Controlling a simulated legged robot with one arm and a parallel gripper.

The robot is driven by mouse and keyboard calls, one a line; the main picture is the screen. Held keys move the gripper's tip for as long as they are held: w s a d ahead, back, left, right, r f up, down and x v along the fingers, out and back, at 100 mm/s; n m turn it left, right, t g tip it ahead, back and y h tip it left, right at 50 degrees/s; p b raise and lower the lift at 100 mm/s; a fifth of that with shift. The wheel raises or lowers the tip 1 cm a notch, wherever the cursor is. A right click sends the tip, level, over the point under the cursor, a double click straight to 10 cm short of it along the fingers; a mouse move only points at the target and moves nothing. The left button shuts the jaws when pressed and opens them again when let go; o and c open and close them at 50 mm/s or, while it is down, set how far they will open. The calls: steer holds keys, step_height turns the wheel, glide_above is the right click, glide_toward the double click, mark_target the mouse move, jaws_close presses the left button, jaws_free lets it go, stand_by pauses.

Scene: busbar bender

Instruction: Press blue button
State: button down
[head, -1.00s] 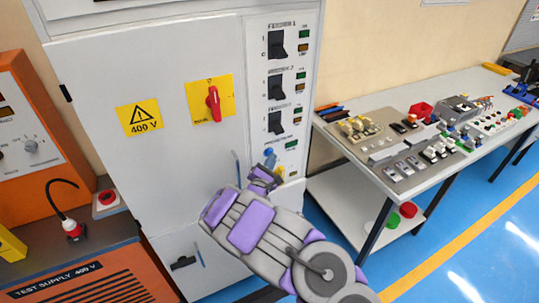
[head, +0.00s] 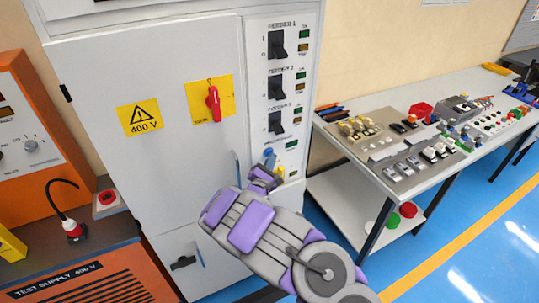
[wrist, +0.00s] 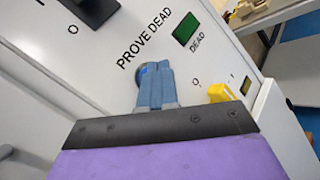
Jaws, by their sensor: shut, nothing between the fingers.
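The blue button (head: 268,152) is on the right-hand panel of the grey cabinet, low down, below the black rotary switches. In the wrist view the blue button (wrist: 142,70) is mostly hidden behind my fingertips, under the "PROVE DEAD" label. My gripper (head: 271,160) is at the button; its fingers (wrist: 157,68) are shut with nothing between them. The fingertips overlap the button in the picture, and I cannot tell whether they touch it or whether it is pushed in.
A green "DEAD" lamp (wrist: 186,29) is to the right of the button. A yellow knob (wrist: 222,93) is close below right of the fingers. A red handle (head: 213,102) is on the cabinet door. A workbench (head: 455,165) with parts stands at right.

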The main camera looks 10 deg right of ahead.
steer(key=shift+w, duration=0.2)
steer(key=shift+w+r, duration=0.1)
steer(key=shift+w, duration=0.05)
stand_by(0.3)
stand_by(0.3)
steer(key=shift+s+d, duration=0.1)
steer(key=shift+s, duration=0.3)
steer(key=shift+s+d+p, duration=0.3)
steer(key=shift+s+p, duration=0.1)
steer(key=shift+s, duration=0.55)
steer(key=shift+s+d+p, duration=0.3)
steer(key=shift+s+p, duration=0.05)
steer(key=shift+s, duration=0.6)
steer(key=shift+s+d+p, duration=0.3)
steer(key=shift+s+p, duration=0.1)
steer(key=shift+s, duration=0.55)
